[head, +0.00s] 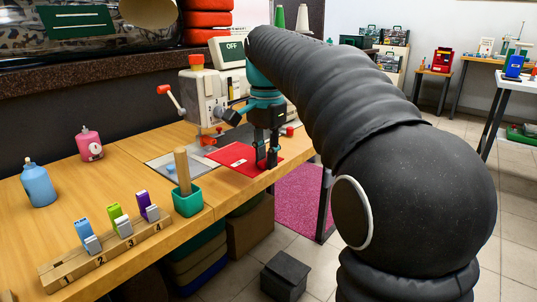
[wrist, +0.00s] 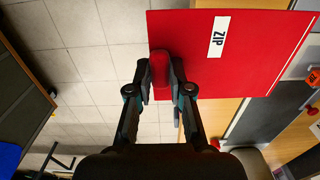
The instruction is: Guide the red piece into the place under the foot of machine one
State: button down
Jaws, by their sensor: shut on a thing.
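The red piece (head: 232,157) is a flat red sheet with a small white label, lying at the front edge of the wooden table. In the wrist view the red piece (wrist: 265,65) carries the label "ZIP". My gripper (head: 267,163) is at its right front corner. In the wrist view my gripper (wrist: 160,90) is shut on a thick red tab at the sheet's edge. A white sewing machine (head: 205,92) with orange knobs stands behind and left of the piece. Its orange foot (head: 208,140) is just beyond the sheet; I cannot tell whether they touch.
A green cup with a wooden stick (head: 187,200) stands left of the piece, near the table edge. A numbered wooden rack (head: 105,252), a blue bottle (head: 38,186) and a pink bottle (head: 89,145) are further left. Tiled floor lies beyond the table edge.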

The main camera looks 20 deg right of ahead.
aim_at(227, 151)
jog(key=shift+f+b, duration=1.7)
jog(key=shift+f, duration=1)
jog(key=shift+w+a+f+p, duration=0.1)
jog(key=shift+w+a+p, duration=0.65)
jog(key=shift+w+p, duration=0.2)
jog(key=shift+w+a+p, duration=0.7)
jog(key=shift+w+p, duration=0.1)
jog(key=shift+w, duration=0.2)
jog(key=shift+w, duration=0.15)
jog(key=shift+w+a, duration=0.75)
jog(key=shift+w, duration=0.2)
jog(key=shift+w+a, duration=0.7)
jog(key=shift+w, duration=0.25)
jog(key=shift+w+a, duration=0.45)
jog(key=shift+w, duration=0.15)
jog(key=shift+w+a, duration=0.4)
jog(key=shift+w, duration=0.2)
